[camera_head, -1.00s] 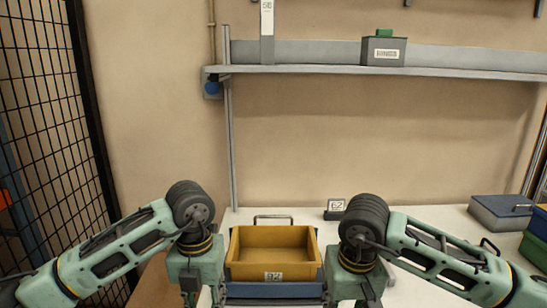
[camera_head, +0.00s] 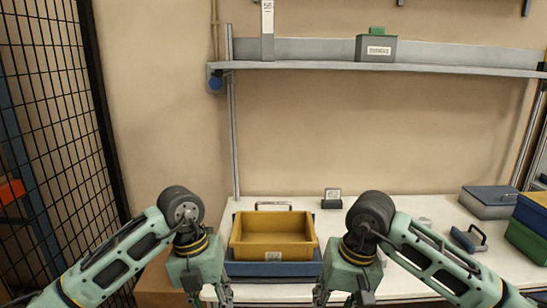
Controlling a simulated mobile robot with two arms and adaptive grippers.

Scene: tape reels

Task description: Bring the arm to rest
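My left arm comes in from the left, and its gripper (camera_head: 211,293) hangs down at the bottom edge, left of the yellow bin (camera_head: 273,227). My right arm comes in from the right, and its gripper (camera_head: 340,293) hangs down to the right of the bin. Both grippers are cut off by the bottom edge, so their fingertips are hidden. Nothing is seen held in either one. The yellow bin looks empty and has a white label on its front.
The yellow bin rests on a blue base on the white table (camera_head: 420,208). Grey-blue (camera_head: 490,198) and green (camera_head: 527,241) boxes stand at the right, near a handled item (camera_head: 468,239). A shelf (camera_head: 450,68) carries a grey box (camera_head: 376,49). A black mesh fence (camera_head: 50,120) stands left.

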